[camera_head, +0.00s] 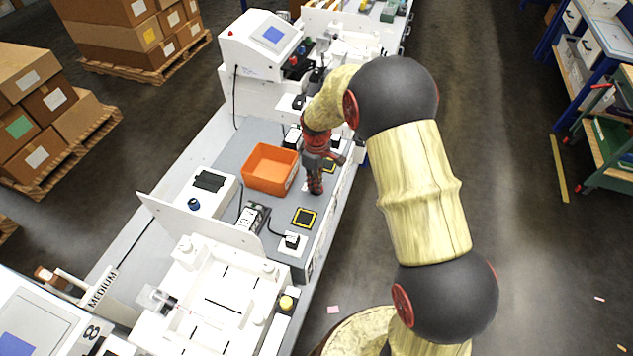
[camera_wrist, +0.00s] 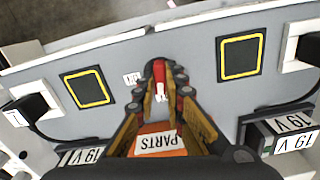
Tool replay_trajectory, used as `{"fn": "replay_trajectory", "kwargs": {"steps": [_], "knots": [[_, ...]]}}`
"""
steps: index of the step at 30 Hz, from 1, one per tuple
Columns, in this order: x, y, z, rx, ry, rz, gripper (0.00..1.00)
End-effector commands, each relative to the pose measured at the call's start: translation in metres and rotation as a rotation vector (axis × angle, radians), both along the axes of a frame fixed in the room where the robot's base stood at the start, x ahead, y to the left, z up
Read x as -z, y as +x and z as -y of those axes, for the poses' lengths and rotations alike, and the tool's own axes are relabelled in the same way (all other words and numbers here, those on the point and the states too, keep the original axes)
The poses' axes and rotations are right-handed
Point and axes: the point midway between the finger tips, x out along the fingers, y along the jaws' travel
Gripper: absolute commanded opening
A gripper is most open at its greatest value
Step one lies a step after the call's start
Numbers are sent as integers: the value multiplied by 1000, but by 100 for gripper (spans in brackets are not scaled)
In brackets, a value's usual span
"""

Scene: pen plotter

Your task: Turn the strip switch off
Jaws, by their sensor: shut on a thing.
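My gripper (camera_head: 315,188) points down over the grey bench top, just right of an orange bin, in the head view. In the wrist view my gripper's fingertips (camera_wrist: 165,80) are close together around a small red piece (camera_wrist: 158,70), with a white patch (camera_wrist: 161,94) just below it. The red piece lies between the tips; I cannot tell for sure that it is the strip switch, nor which way it is set. In the head view my fingers hide that spot.
The orange PARTS bin (camera_head: 268,168) stands close to my gripper. Black pads with yellow borders (camera_head: 304,217) lie on either side, one also clear in the wrist view (camera_wrist: 241,57). Black 19 V adapters (camera_head: 253,217) and plugged white sockets (camera_head: 292,243) stand nearby. The aisle floor is right.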

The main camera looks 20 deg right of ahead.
Motion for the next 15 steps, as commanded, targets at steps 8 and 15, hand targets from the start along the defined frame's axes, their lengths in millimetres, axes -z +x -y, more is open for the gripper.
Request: {"fn": "replay_trajectory", "kwargs": {"steps": [8, 15], "knots": [[-1, 1, 0, -139, 0, 3, 0], [-1, 1, 0, -189, -1, 3, 0]]}}
